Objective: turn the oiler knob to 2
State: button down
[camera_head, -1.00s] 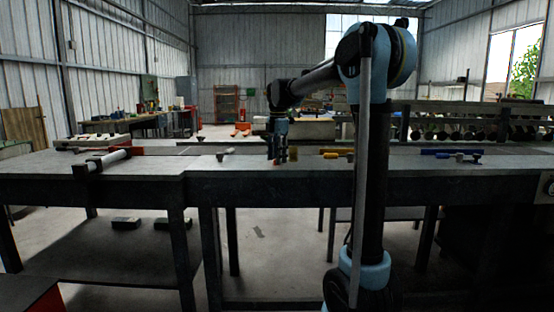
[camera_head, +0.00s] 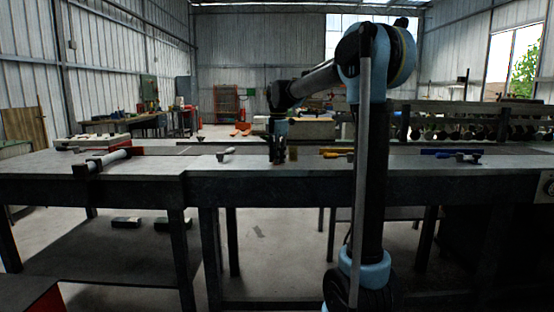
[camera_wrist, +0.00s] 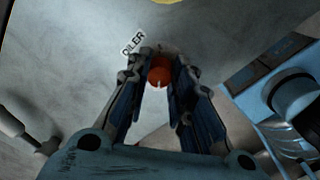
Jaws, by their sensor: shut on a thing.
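The oiler knob (camera_wrist: 158,74) is a small round red knob on the grey worktop, with a short pale mark on its near side. An "OILER" label (camera_wrist: 133,43) lies just up and left of it in the wrist view. My gripper (camera_wrist: 158,62) points down with its two dark fingers on either side of the knob, shut on it. In the head view my gripper (camera_head: 277,158) is low at the bench top, and it hides the knob there. I cannot read any scale numbers around the knob.
The long grey bench (camera_head: 290,187) spans the view. A pale-handled tool (camera_head: 226,153) lies left of my gripper. A small brownish block (camera_head: 293,154), a yellow tool (camera_head: 335,153) and a blue tool (camera_head: 450,154) lie to the right.

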jog(key=m, duration=0.3)
jog(key=shift+m, duration=0.4)
jog(key=m, duration=0.4)
jog(key=shift+w+m, duration=0.1)
jog(key=shift+m, duration=0.2)
jog(key=m, duration=0.4)
jog(key=shift+m, duration=0.3)
jog(key=m, duration=0.4)
jog(key=shift+h, duration=0.3)
jog(key=m, duration=0.5)
jog(key=shift+a, duration=0.1)
jog(key=m, duration=0.4)
jog(key=shift+m, duration=0.3)
jog(key=m, duration=0.4)
jog(key=shift+g, duration=0.3)
jog(key=shift+w+m, duration=0.1)
jog(key=shift+m, duration=2.1)
